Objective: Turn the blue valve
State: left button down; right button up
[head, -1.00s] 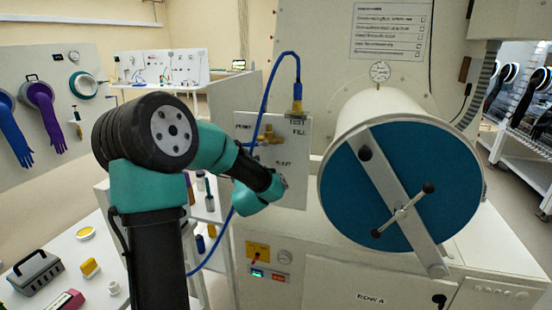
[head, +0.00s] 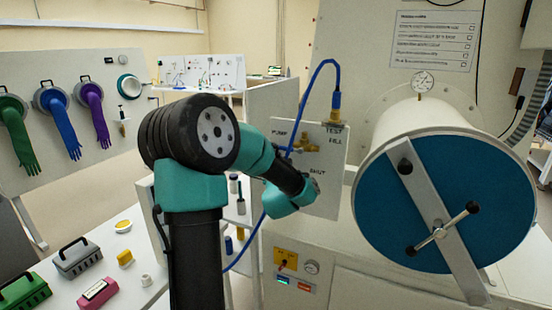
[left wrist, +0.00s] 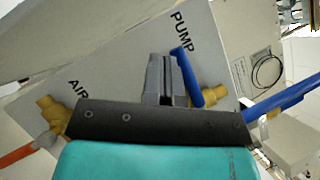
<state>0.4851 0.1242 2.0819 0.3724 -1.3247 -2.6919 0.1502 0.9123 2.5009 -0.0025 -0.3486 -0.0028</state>
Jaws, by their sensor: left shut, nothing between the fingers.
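The blue valve's lever (left wrist: 187,77) shows in the left wrist view, standing on a brass body (left wrist: 213,97) beside the PUMP label. My left gripper (left wrist: 160,60) is shut and empty, just left of the lever; I cannot tell whether they touch. In the head view my left arm reaches the white valve panel (head: 336,150), and its wrist hides most of the gripper. Brass fittings (head: 305,144) show on the panel there. My right gripper is in neither view.
A blue hose (head: 329,63) loops from the TEST fitting and hangs past the panel. The large drum with a blue door (head: 385,210) stands right of the panel. A brass fitting (left wrist: 52,115) with an orange hose is at the AIR label. Cases stand on the left table.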

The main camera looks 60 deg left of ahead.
pick_arm(q)
jog(key=s+d+f, duration=0.4)
jog(key=s+f, duration=0.4)
jog(key=f, duration=0.1)
jog(key=shift+d+f, duration=0.2)
jog(key=shift+d, duration=0.1)
jog(key=shift+w, duration=0.15)
dwell(0.5)
